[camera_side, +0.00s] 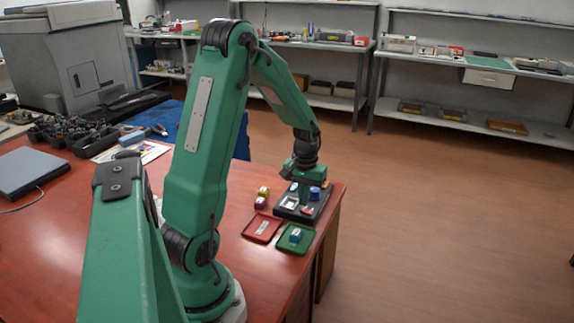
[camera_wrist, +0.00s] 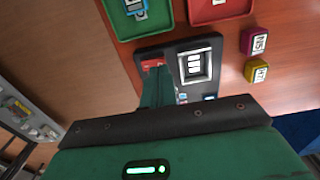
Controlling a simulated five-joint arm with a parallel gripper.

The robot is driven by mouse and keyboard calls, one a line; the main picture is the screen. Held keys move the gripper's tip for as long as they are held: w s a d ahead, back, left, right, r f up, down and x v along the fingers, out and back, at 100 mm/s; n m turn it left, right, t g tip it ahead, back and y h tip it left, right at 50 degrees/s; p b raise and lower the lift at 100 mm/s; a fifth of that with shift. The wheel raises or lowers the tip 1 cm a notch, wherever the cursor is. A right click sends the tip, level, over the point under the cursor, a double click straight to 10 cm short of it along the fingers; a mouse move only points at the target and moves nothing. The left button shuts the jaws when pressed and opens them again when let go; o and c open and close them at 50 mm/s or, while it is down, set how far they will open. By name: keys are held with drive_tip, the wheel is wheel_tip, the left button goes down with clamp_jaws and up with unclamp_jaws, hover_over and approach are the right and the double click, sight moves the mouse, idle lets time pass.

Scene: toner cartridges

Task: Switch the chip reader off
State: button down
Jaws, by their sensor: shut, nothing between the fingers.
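The chip reader is a dark flat box near the table's right corner in the side view (camera_side: 287,213), and it also shows in the wrist view (camera_wrist: 212,88). A pale framed window (camera_wrist: 195,65) is set in its top. A small red part (camera_wrist: 152,64), perhaps the switch, lies right at my fingertips. My gripper (camera_side: 305,208) points down over the reader, shut and empty. Its green fingers (camera_wrist: 157,74) reach the red part in the wrist view and partly hide it. I cannot tell whether they touch it, or which way a switch is set.
A green tray (camera_side: 283,246) with a blue cartridge (camera_side: 296,235) and an empty-looking red tray (camera_side: 262,228) lie in front of the reader. A yellow cartridge (camera_side: 263,192) and a magenta one (camera_side: 260,203) stand left of it. The table edge is close on the right.

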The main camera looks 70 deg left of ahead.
drive_tip(key=shift+f, duration=0.95)
idle(1.1)
drive_tip(key=shift+r, duration=3.55)
drive_tip(key=s+d+r+m+t, duration=0.2)
drive_tip(key=s+d+r+m, duration=0.1)
drive_tip(key=d, duration=0.4)
drive_tip(key=s+d+r+m+t, duration=0.1)
drive_tip(key=s+d+r+m, duration=0.2)
drive_tip(key=d+r, duration=0.3)
drive_tip(key=s+d+r+m+t, duration=0.2)
drive_tip(key=s+d+r+m, duration=0.1)
drive_tip(key=d, duration=0.5)
drive_tip(key=shift+s+d+r+t, duration=0.3)
drive_tip(key=shift+r, duration=0.6)
